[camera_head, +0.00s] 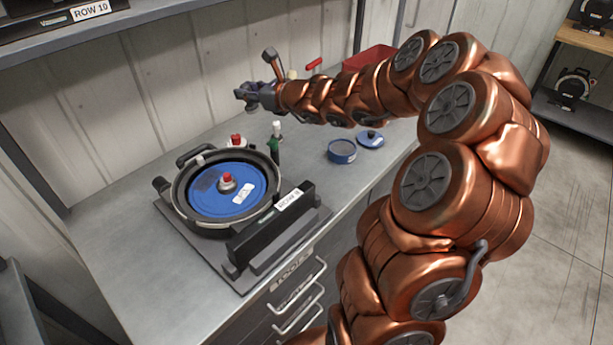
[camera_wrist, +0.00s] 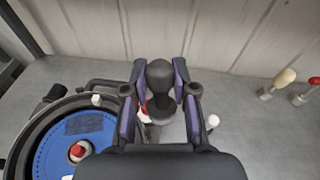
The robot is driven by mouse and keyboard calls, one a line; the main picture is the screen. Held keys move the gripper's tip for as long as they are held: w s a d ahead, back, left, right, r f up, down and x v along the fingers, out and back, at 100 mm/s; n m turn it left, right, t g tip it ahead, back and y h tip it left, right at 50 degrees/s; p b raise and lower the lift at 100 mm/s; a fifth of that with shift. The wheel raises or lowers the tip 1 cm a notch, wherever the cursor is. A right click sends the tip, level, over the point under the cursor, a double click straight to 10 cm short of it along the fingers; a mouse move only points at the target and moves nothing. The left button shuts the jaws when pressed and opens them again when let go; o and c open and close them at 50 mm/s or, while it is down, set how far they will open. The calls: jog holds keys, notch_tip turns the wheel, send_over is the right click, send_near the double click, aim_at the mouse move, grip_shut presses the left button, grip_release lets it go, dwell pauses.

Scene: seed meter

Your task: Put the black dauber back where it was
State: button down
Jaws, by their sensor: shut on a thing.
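My gripper (camera_head: 247,95) is raised above the back of the bench, behind the seed meter. In the wrist view it is shut on the black dauber (camera_wrist: 160,82), a dark piece with a rounded top between the two purple-lined fingers. In the head view the dauber is too dark and small to tell from the fingers. Below the fingers in the wrist view, a red and white item (camera_wrist: 143,112) is partly covered.
The seed meter's blue disc (camera_head: 228,188) sits in a black housing at front left. A red-topped item (camera_head: 236,141), white-topped item (camera_head: 277,128) and green bottle (camera_head: 273,150) stand behind it. A red bin (camera_head: 369,57) is behind.

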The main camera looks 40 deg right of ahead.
jog(key=s+d+f+t+y+b, duration=0.2)
jog(key=s+d+f+b, duration=0.65)
jog(key=d, duration=0.25)
jog(key=shift+w+f, duration=0.2)
jog(key=shift+f, duration=2.45)
jog(key=shift+w+f, duration=0.2)
jog(key=shift+f, duration=2.4)
jog(key=shift+f+b, duration=0.2)
jog(key=shift+b, duration=0.1)
jog(key=c, duration=0.9)
grip_release()
jog(key=shift+r, duration=0.1)
jog(key=shift+d+r, duration=0.15)
jog(key=shift+b+v, duration=0.5)
jog(key=shift+v, duration=5.45)
